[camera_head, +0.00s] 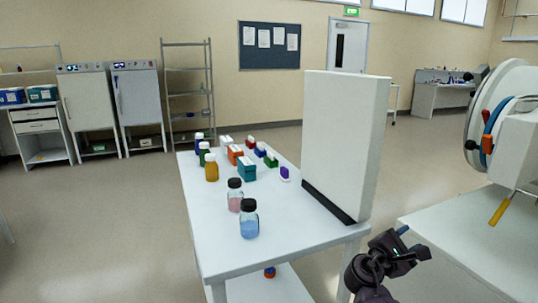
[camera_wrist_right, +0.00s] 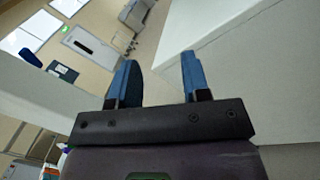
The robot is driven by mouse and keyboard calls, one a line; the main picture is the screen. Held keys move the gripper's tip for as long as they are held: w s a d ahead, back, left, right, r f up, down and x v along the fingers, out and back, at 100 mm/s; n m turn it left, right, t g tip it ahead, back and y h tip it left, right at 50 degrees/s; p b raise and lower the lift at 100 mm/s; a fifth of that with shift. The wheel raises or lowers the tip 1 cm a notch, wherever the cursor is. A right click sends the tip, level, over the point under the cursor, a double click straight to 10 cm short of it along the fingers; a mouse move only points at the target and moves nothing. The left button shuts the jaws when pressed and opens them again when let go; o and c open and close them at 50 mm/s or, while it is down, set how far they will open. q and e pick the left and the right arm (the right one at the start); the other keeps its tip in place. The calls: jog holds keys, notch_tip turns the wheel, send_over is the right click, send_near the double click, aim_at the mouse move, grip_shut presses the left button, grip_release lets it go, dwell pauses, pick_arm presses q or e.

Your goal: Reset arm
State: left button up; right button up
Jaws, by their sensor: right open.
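My right gripper (camera_head: 408,240) shows at the lower right of the head view, in front of the white table's right front corner. In the right wrist view, its two blue fingers (camera_wrist_right: 158,82) stand apart with nothing between them. The gripper is open and empty. My left gripper is not in the head view.
A white table (camera_head: 215,240) holds a blue bottle (camera_head: 249,222), a pink bottle (camera_head: 235,197), an amber bottle (camera_head: 211,170) and several small boxes. A tall white panel (camera_head: 345,140) stands on its right side. A second white table (camera_head: 460,240) is at right. Floor shows between.

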jog(key=s+a+f+m+t+y+p, duration=0.3)
jog(key=s+a+f+m+t+y, duration=0.4)
jog(key=s+m+y, duration=0.65)
pick_arm(q)
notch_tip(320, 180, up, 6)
jog(key=p, duration=0.4)
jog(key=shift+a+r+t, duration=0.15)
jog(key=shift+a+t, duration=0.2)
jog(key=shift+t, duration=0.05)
pick_arm(e)
jog(key=s+f+m+g+y, duration=0.1)
jog(key=s+f+g, duration=0.2)
jog(key=s, duration=1.1)
jog(key=s+f+m+g+y, duration=0.1)
jog(key=s+f+g, duration=0.2)
jog(key=s+f, duration=0.5)
jog(key=s, duration=0.6)
jog(key=shift+d+f+y, duration=0.15)
jog(key=shift+d+y, duration=0.2)
jog(key=shift+d, duration=0.05)
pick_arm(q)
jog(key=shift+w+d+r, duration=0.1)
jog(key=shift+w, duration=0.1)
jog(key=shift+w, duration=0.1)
pick_arm(e)
jog(key=shift+m, duration=0.25)
